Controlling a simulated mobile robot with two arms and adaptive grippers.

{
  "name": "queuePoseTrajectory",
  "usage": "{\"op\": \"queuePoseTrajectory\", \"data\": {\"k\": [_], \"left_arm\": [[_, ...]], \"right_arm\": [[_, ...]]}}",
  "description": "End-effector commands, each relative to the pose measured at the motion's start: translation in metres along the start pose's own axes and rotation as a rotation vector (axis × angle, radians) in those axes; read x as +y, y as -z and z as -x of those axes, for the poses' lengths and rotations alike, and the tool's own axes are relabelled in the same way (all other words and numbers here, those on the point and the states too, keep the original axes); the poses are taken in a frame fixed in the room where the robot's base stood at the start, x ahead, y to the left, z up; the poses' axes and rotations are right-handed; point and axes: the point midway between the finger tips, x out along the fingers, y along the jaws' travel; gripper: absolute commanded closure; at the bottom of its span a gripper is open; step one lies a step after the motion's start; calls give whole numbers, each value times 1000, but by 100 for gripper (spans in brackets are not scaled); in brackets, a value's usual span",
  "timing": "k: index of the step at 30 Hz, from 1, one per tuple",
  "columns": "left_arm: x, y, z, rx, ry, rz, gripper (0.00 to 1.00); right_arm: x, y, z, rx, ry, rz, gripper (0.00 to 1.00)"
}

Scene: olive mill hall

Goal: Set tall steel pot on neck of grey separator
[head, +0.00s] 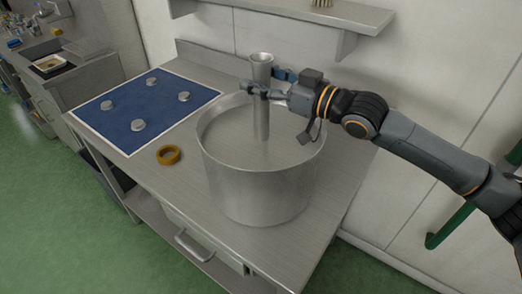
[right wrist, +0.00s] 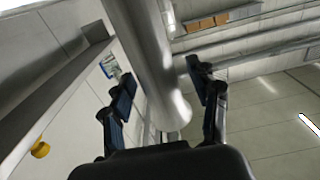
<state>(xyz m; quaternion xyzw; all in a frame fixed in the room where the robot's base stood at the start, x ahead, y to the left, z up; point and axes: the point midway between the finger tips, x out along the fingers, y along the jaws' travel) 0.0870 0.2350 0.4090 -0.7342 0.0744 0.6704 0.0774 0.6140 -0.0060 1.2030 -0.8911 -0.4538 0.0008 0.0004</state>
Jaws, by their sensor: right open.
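The tall steel pot (head: 262,118), slim with a flared top, stands upright inside the rim of a wide grey steel vessel, apparently the separator (head: 258,190). The pot's foot is inside that rim; no separate neck shows beneath it. My right gripper (head: 259,90) is at the pot's upper part, just below the flare. In the right wrist view the pot (right wrist: 143,45) passes between the open fingers of the right gripper (right wrist: 160,75). A gap shows beside the fingers there; contact cannot be told. My left gripper is out of view.
The separator stands on a steel table (head: 190,185). A wall shelf (head: 345,18) is above the back; a sink (head: 52,66) is at far left.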

Motion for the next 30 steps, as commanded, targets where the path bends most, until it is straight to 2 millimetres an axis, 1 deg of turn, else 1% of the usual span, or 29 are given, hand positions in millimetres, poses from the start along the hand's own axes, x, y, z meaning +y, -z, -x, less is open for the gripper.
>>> {"op": "queuePoseTrajectory", "data": {"k": [7,8,9,11,12,14,15,16,20,21,30], "left_arm": [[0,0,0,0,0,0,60],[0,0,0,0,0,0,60],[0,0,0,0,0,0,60],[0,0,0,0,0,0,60],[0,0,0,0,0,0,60],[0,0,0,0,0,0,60],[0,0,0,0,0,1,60],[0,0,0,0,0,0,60],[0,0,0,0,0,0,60],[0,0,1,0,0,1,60],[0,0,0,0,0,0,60]], "right_arm": [[0,-1,-2,-1,-1,1,39],[0,-1,-2,-1,-1,1,45],[0,-1,-2,-1,-1,1,54],[0,-1,-2,-1,-1,1,66],[0,-1,-2,-1,-1,1,74],[0,-1,-2,-1,-1,1,86],[0,-1,-2,-1,-1,1,94],[0,-1,-2,-1,-1,1,100],[0,-1,-2,-1,-1,1,100],[0,5,-2,11,1,5,100],[0,7,-2,11,1,5,100]]}}
